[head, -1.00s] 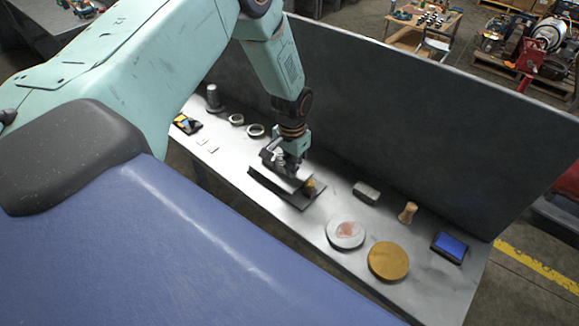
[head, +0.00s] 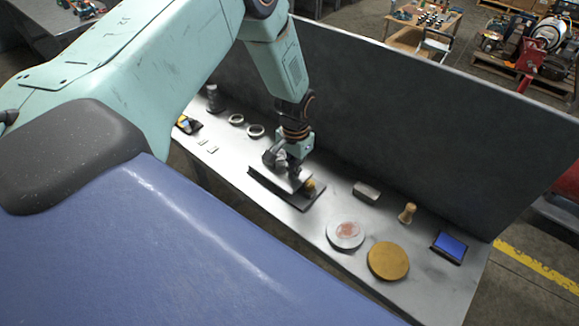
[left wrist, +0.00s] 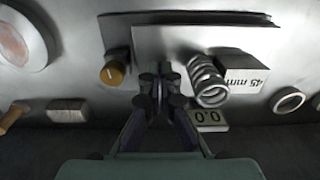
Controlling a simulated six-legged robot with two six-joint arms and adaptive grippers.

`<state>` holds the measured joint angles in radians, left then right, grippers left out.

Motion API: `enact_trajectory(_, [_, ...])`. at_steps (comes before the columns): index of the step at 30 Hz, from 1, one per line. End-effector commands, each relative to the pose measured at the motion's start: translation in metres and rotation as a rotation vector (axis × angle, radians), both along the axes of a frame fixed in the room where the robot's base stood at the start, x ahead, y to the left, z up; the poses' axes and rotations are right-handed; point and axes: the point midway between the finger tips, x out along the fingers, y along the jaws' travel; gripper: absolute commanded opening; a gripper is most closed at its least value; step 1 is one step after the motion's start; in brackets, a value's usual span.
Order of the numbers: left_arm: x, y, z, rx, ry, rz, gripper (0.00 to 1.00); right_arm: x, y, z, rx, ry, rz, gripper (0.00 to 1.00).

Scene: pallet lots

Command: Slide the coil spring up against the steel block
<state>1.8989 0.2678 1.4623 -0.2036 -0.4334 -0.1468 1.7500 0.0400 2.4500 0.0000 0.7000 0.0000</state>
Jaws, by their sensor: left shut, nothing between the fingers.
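In the head view my left gripper (head: 295,173) is low over the plate and partly hides the spring and block. My right gripper is not in view.
Grey bar (head: 366,192), wooden peg (head: 407,213), round discs (head: 388,261) and rings (head: 256,131) stand around the bench. A dark upright panel (head: 420,130) bounds its back.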

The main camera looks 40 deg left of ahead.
Motion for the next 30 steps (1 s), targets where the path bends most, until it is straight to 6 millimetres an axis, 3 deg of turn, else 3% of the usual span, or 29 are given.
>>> enact_trajectory(8, [0.0,0.0,0.003,0.0,0.0,0.0,0.0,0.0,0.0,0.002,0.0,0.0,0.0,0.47])
enact_trajectory(30, [0.0,0.0,0.054,0.0,0.0,-0.001,0.0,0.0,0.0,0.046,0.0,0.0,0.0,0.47])
